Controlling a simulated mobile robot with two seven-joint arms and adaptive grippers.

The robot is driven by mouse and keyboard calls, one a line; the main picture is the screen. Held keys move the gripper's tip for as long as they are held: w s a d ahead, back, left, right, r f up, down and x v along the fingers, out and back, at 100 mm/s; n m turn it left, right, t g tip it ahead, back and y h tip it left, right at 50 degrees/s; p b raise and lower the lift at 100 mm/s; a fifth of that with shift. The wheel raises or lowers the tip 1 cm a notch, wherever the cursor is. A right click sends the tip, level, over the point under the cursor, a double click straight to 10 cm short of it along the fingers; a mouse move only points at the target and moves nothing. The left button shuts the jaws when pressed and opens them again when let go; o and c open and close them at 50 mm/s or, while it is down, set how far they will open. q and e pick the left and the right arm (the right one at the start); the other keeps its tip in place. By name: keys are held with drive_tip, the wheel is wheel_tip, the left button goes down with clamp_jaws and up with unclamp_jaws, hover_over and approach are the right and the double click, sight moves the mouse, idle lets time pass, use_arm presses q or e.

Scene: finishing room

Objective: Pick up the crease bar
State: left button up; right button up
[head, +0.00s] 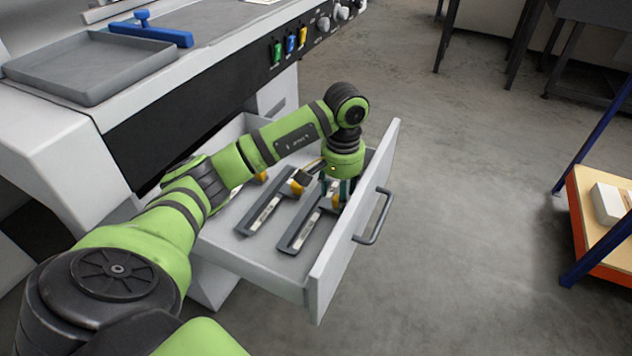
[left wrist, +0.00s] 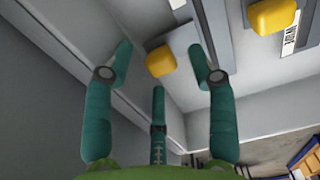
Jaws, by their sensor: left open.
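Several grey bars with white labels and yellow knobs lie in the open drawer; I cannot read which label says crease bar. The nearest bar (head: 300,232) lies by the drawer front, and another bar (head: 262,217) lies to its left. My left gripper (head: 337,192) points down over the yellow-knob end of the nearest bar, open and empty. In the left wrist view, a yellow knob (left wrist: 160,61) shows between the teal fingertips, with no visible grip on it. A second yellow knob (left wrist: 272,16) is at the upper right. My right gripper is out of view.
The drawer front (head: 350,225) with its handle (head: 374,217) stands close beside my left gripper. The machine top above holds a grey tray (head: 88,68) and a blue tool (head: 150,34). A shelf cart (head: 590,235) is at the right; the floor between is clear.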

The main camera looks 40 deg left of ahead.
use_arm(q)
drive_tip(key=shift+f, duration=0.8)
clamp_jaws()
